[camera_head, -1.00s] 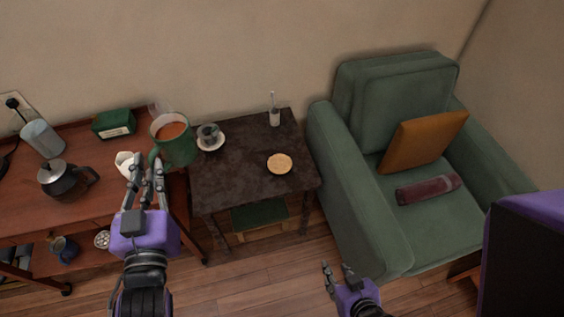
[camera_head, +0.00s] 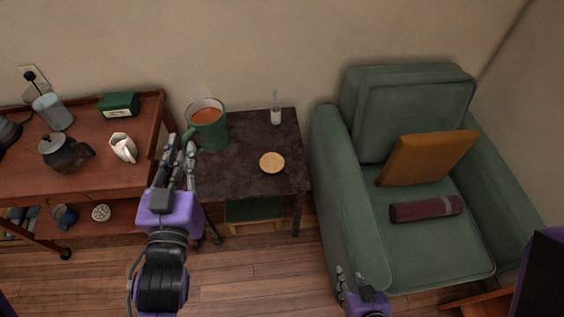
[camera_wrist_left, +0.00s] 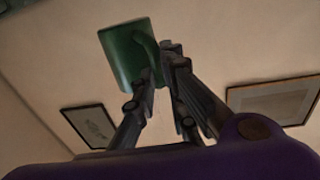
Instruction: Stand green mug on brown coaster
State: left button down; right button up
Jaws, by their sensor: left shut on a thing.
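The green mug (camera_head: 210,137) is full of an orange-brown drink and upright, with faint steam above it. My left gripper (camera_head: 183,150) is shut on its handle and holds it over the left part of the dark side table. In the left wrist view the mug (camera_wrist_left: 124,55) shows beyond the fingers (camera_wrist_left: 160,75). The round tan-brown coaster (camera_head: 272,162) lies on the side table, right of the mug and apart from it; nothing stands on it. My right gripper (camera_head: 349,280) is low near the armchair's front, its fingers apart and empty.
The dark side table (camera_head: 240,182) also bears a small bottle (camera_head: 276,112) at the back. A red-brown cart (camera_head: 80,170) at left holds a dark pot (camera_head: 62,152), a white jug (camera_head: 123,147) and a green box (camera_head: 118,104). A green armchair (camera_head: 330,180) stands at right.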

aim_at(270, 167)
jog(key=l, duration=1.4)
